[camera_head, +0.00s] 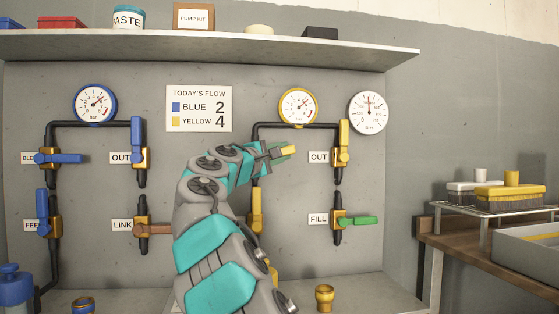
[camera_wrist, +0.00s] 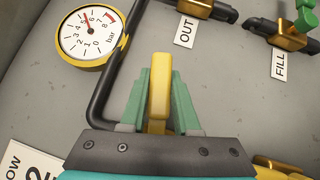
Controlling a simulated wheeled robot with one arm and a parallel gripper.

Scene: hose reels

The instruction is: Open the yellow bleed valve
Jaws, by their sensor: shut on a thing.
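The yellow bleed valve sits on the left leg of the yellow-gauge pipe; its body is hidden behind my arm in the head view. Its yellow handle (camera_head: 288,150) shows its end pointing right, roughly level. My gripper (camera_head: 279,153) is around that handle. In the wrist view the yellow handle (camera_wrist: 160,85) lies between the two green fingers of my gripper (camera_wrist: 160,100), which are shut on it. The handle's root is hidden by the gripper body.
The yellow gauge (camera_head: 298,106) is above. To the right are the OUT valve (camera_head: 341,157), its yellow handle upright, and the FILL valve (camera_head: 338,221) with a level green handle. A yellow-handled valve (camera_head: 256,213) is below. A shelf (camera_head: 220,44) overhangs. Blue valves stand left.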

